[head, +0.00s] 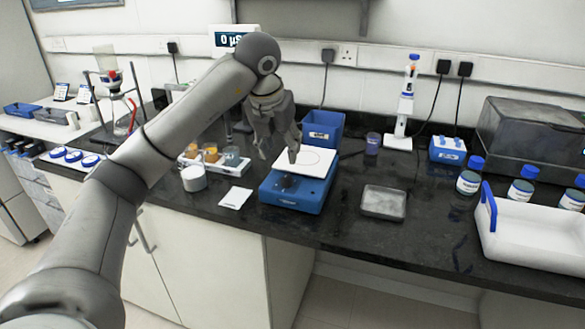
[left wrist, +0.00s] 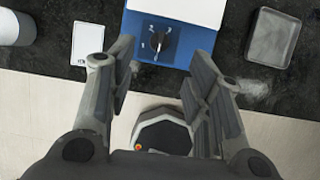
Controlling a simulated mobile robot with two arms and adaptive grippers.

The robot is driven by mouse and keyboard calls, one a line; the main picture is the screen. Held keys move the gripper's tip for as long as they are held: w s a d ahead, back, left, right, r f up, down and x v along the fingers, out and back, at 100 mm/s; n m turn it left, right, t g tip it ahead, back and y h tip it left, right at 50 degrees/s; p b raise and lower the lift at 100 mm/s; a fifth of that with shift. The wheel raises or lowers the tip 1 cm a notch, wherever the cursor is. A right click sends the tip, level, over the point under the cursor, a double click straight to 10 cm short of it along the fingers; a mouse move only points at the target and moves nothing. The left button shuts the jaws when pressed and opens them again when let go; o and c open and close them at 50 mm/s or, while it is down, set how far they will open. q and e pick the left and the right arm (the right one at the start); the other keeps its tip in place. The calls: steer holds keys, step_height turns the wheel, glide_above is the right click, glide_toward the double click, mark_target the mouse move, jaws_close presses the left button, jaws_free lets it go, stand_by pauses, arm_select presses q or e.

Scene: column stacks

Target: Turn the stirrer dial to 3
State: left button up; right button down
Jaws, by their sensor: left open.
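The stirrer (head: 292,195) is a blue box with a white square top plate (head: 312,160), standing on the black bench near its front edge. Its black dial (head: 287,180) is on the front face, partly in shadow in the head view. My left gripper (head: 279,154) is above the stirrer's left part. In the left wrist view its two fingers (left wrist: 158,75) are apart and empty, on either side below the dial, not touching it. My right gripper is not in view.
A white card (head: 236,198) and a white tub (head: 194,179) lie left of the stirrer. A grey metal tray (head: 384,203) is to its right. A blue bin (head: 322,128) stands behind. A white basket (head: 535,235) is far right. Bench between stirrer and tray is clear.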

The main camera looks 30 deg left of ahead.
mark_target(287, 175)
arm_select(q)
steer(key=x, duration=0.4)
steer(key=shift+s+f, duration=0.15)
steer(key=shift+f, duration=0.25)
steer(key=x, duration=0.3)
steer(key=shift+p+x, duration=0.3)
steer(key=shift+x, duration=0.5)
steer(key=shift+w+f, duration=0.25)
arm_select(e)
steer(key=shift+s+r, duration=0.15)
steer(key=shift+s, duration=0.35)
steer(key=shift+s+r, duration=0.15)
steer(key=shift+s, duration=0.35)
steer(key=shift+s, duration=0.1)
arm_select(q)
steer(key=c, duration=1)
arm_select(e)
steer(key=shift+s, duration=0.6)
